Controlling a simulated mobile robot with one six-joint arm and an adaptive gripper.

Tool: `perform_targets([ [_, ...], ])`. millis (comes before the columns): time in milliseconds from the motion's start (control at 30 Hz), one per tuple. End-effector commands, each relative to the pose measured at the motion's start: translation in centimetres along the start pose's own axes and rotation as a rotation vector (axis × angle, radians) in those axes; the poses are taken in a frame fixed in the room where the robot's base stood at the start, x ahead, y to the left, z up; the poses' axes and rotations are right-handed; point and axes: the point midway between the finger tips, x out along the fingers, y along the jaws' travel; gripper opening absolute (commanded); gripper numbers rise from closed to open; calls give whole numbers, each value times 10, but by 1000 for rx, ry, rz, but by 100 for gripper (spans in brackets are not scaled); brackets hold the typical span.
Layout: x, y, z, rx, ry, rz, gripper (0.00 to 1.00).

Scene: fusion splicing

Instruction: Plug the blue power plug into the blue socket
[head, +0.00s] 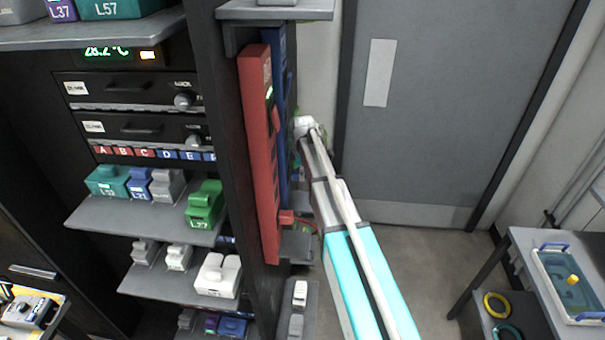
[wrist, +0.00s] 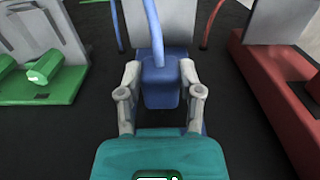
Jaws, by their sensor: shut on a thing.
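In the wrist view my gripper (wrist: 161,82) has one finger on each side of a blue plug (wrist: 161,95) and is shut on it. A blue cable (wrist: 153,30) runs up from the plug. Blue edges show below the right finger, but I cannot make out the opening of a blue socket. In the head view a tall blue panel (head: 281,110) stands beside a red one. My arm reaches up to the right of these panels. The gripper and plug cannot be made out there.
In the wrist view a green fixture (wrist: 50,84) lies left and a red one (wrist: 275,95) right. A teal block (wrist: 160,156) fills the bottom. In the head view the red panel (head: 259,150) borders shelves of modules. Floor (head: 420,265) is clear before the door (head: 450,90).

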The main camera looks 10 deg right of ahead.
Motion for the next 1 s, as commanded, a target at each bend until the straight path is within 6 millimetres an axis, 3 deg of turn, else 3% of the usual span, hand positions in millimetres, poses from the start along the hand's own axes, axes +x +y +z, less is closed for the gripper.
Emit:
perform_targets([
  [1000,0,0,-9,0,0,0,0],
])
